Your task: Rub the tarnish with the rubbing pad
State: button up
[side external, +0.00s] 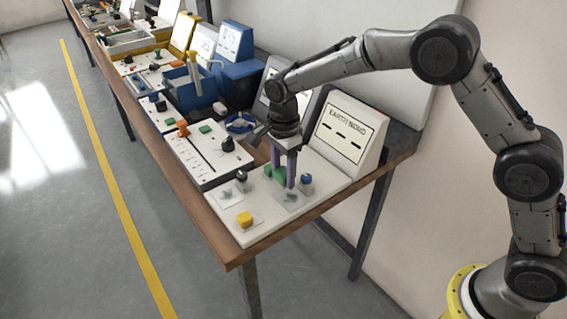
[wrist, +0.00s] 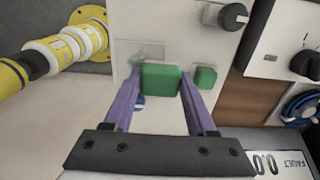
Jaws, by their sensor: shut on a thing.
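My gripper (side external: 284,168) has two purple fingers and points down over the pale board (side external: 262,228). In the wrist view my gripper (wrist: 160,85) is shut on a green block (wrist: 160,78), which I take to be the rubbing pad. In the wrist view a pale square (wrist: 146,52) shows past the block. I cannot tell whether the block touches the board.
A smaller green block (wrist: 205,77) stands beside the held one. A yellow block (side external: 244,219), a dark-knobbed post (side external: 241,180) and a blue-knobbed post (side external: 307,182) are on the board. A sloped sign panel (side external: 347,135) stands behind. The board's front is clear around the yellow block.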

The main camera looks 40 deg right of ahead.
aim_at(285, 183)
notch_tip(285, 183, down, 3)
jog(key=shift+s, duration=0.4)
jog(key=shift+c, duration=0.6)
jog(key=shift+s, duration=2.7)
jog(key=shift+w, duration=3.25)
jog(key=shift+s+r, duration=0.1)
jog(key=shift+r, duration=3.95)
